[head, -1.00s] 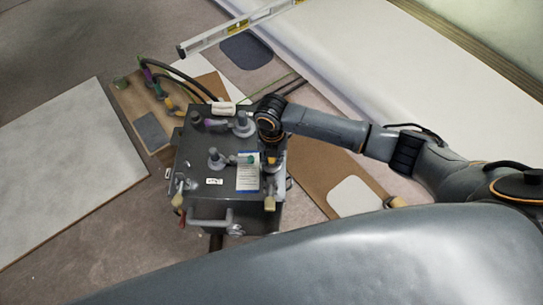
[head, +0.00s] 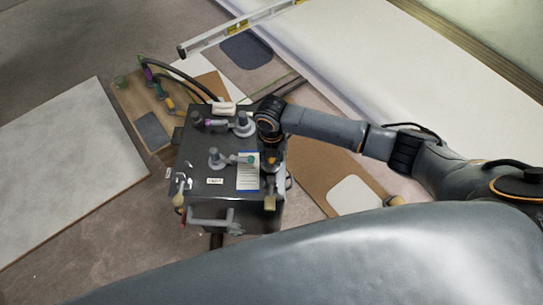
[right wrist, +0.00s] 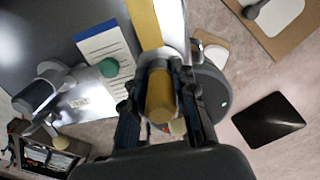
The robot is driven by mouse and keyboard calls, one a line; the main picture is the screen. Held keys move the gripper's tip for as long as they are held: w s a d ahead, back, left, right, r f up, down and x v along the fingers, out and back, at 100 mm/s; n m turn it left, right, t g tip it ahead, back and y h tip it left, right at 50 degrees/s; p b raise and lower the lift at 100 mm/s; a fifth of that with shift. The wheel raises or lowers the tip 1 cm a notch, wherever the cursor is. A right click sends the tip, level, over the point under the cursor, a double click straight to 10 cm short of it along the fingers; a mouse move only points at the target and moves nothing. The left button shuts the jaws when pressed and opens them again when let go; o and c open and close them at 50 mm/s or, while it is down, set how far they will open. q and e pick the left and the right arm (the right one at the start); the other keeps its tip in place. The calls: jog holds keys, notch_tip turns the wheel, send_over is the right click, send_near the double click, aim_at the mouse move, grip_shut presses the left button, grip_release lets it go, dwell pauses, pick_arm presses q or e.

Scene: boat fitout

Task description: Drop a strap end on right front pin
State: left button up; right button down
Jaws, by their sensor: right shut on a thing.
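A dark grey box (head: 212,195) with fittings on its lid stands on the floor in the head view. My right gripper (head: 270,175) is over the right front corner of its lid. In the right wrist view this gripper (right wrist: 160,100) is shut on a yellow-tan cylindrical piece (right wrist: 160,94), which looks like the strap end. A tan grip (head: 270,202) shows just below the gripper at the box's front edge. The right front pin is hidden or cannot be made out. Another tan grip (head: 179,200) hangs at the left front corner. My left gripper is out of view.
Grey valve-like fittings (head: 217,158) and a white label sheet (head: 248,172) are on the lid. A grey handle (head: 208,220) is at the front. Cables (head: 190,78) run behind on a wooden board. A spirit level (head: 235,30) lies at the back.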

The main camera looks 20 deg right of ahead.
jog(key=shift+f, duration=0.15)
jog(key=shift+f+b, duration=0.3)
jog(key=shift+f, duration=0.2)
jog(key=shift+f, duration=0.35)
dwell(0.4)
jog(key=shift+f, duration=0.3)
jog(key=shift+c, duration=2.1)
grip_release()
jog(key=shift+r, duration=0.1)
